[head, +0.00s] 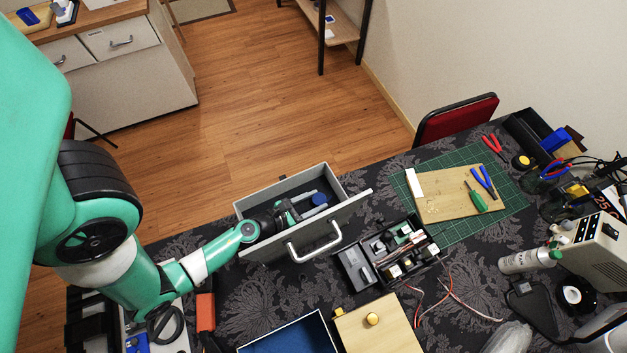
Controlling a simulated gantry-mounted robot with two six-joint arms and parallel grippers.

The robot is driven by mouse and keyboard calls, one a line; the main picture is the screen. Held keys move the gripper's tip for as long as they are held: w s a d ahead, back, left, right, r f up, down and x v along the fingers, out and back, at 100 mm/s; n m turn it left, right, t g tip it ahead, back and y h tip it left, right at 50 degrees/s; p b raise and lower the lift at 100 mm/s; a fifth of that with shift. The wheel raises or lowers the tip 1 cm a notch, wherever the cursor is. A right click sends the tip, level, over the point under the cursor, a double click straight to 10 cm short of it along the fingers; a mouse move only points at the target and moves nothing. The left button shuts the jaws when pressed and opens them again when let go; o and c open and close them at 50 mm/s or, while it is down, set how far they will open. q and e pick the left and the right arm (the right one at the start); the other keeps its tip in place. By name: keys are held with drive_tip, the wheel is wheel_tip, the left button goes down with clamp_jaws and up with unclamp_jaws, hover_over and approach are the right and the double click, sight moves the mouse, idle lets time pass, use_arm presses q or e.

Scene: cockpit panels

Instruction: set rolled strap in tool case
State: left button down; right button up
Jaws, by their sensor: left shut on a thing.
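The tool case looks to be the open grey box (355,208) with a pale handle on its near side, standing at the table's far edge. My left gripper (297,211) reaches into it over its left side, low between the walls. It is shut on a small dark blue thing (318,199) that looks like the rolled strap, though its shape is hard to make out at this size. The fingers partly hide it, and I cannot tell whether it touches the case floor. My right gripper is not in view.
Right of the case are a black box of parts (393,254) and a green cutting mat (513,201) with a board and tools. In front are a blue-lined tray (290,336) and a wooden box (385,335). Patterned cloth between them is partly free.

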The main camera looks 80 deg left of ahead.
use_arm(q)
drive_tip(key=c, duration=0.6)
unclamp_jaws()
drive_tip(key=shift+s+d+f, duration=0.1)
drive_tip(key=shift+s+f, duration=0.15)
drive_tip(key=shift+f, duration=0.65)
drive_tip(key=o, duration=0.3)
drive_tip(key=shift+f, duration=0.15)
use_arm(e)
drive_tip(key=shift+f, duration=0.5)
use_arm(q)
drive_tip(key=shift+r+p, duration=0.35)
drive_tip(key=shift+r, duration=0.2)
drive_tip(key=shift+s+r, duration=0.15)
drive_tip(key=shift+r, duration=0.1)
drive_tip(key=v, duration=0.5)
drive_tip(key=shift+s+r, duration=0.15)
drive_tip(key=shift+s, duration=0.15)
drive_tip(key=shift+s+d+r, duration=0.4)
drive_tip(key=shift+s+r, duration=0.1)
drive_tip(key=shift+r, duration=0.05)
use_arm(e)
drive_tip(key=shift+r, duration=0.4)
